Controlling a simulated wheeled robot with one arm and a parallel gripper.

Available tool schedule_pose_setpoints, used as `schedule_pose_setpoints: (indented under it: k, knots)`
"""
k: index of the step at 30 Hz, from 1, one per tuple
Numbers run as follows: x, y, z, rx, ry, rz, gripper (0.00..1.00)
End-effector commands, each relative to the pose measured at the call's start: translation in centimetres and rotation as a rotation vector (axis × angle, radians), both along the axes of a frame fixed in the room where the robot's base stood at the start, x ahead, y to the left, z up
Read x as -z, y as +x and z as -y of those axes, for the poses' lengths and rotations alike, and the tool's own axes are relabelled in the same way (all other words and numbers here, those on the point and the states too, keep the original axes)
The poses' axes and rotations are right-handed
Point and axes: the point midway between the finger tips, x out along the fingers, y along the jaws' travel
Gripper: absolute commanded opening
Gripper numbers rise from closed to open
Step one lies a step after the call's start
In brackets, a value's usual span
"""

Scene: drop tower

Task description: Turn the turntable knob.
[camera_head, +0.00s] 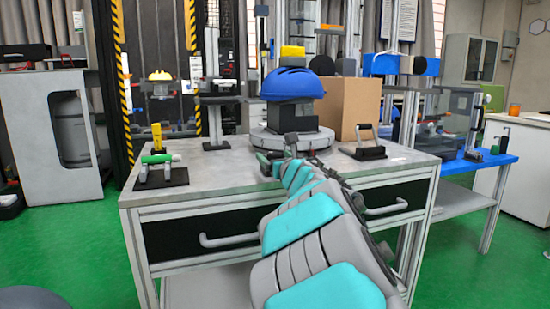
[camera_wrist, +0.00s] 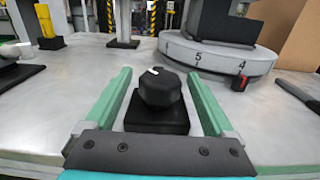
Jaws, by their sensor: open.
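The turntable knob (camera_wrist: 160,90) is black and faceted with a small white mark on top. It sits on a black square base (camera_wrist: 156,121) on the metal bench. My gripper (camera_wrist: 158,75) has its green fingers open, one on each side of the knob, with visible gaps.
A blue helmet (camera_head: 292,84) on a dark block stands on the turntable. A red-and-black pointer (camera_wrist: 240,82) is at its rim. A cardboard box (camera_head: 350,103) is behind. Handled fixtures stand on the bench at left (camera_head: 160,168) and right (camera_head: 367,143).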

Motion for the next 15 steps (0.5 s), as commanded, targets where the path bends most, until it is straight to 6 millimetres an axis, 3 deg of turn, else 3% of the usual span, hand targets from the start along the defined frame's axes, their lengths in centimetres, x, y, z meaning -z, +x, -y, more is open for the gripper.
schedule_pose_setpoints:
  k: [8,15]
  knots:
    - [0.01,0.04,0.00,0.000,0.000,0.000,0.87]
    - [0.00,0.04,0.00,0.000,0.000,0.000,0.60]
